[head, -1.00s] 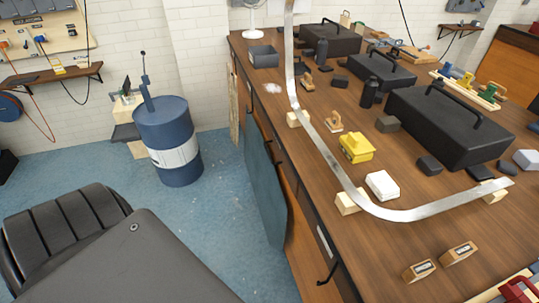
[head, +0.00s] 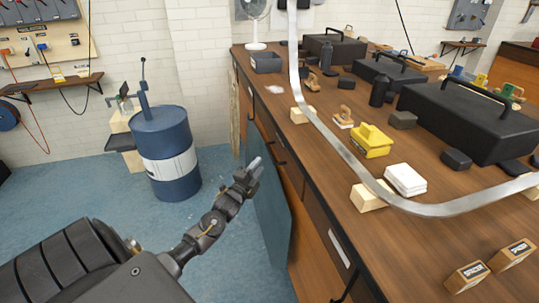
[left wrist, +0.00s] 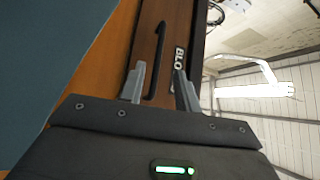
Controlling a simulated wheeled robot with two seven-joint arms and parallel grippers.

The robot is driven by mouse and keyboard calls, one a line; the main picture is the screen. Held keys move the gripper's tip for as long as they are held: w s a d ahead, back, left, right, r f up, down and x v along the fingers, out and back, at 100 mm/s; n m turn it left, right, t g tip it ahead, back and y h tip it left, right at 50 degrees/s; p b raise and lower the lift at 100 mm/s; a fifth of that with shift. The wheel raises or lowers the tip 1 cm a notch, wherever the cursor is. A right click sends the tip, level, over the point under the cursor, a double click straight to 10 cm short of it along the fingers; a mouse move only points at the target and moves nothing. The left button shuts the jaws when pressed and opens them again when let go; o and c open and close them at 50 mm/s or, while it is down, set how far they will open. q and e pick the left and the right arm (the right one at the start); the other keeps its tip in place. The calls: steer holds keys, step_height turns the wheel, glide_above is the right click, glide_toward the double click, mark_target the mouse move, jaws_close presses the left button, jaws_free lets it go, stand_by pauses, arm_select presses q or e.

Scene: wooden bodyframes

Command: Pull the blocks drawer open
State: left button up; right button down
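The blocks drawer (left wrist: 146,52) fills the middle of the left wrist view, a brown wooden front with a white label beginning "BLO" (left wrist: 179,63). Its black bar handle (left wrist: 156,55) shows beyond and between my fingertips, and the drawer looks closed. My left gripper (left wrist: 160,82) is open with nothing between its fingers. In the head view my left gripper (head: 254,168) is beside the bench front, near a dark drawer handle (head: 281,156). A gap to the handle seems to remain, but its size is hard to tell. My right gripper is not in view.
The wooden bench (head: 340,165) holds a curved metal strip (head: 345,152), a yellow block (head: 371,141) and black toolboxes (head: 465,118). A blue-grey panel (head: 268,215) covers part of the bench front below my gripper. A blue barrel (head: 166,155) stands left on open floor.

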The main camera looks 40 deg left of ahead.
mark_target(270, 152)
arm_select(q)
steer(key=x, duration=0.9)
steer(key=shift+w+f, duration=0.1)
steer(key=shift+w, duration=0.2)
jaws_close()
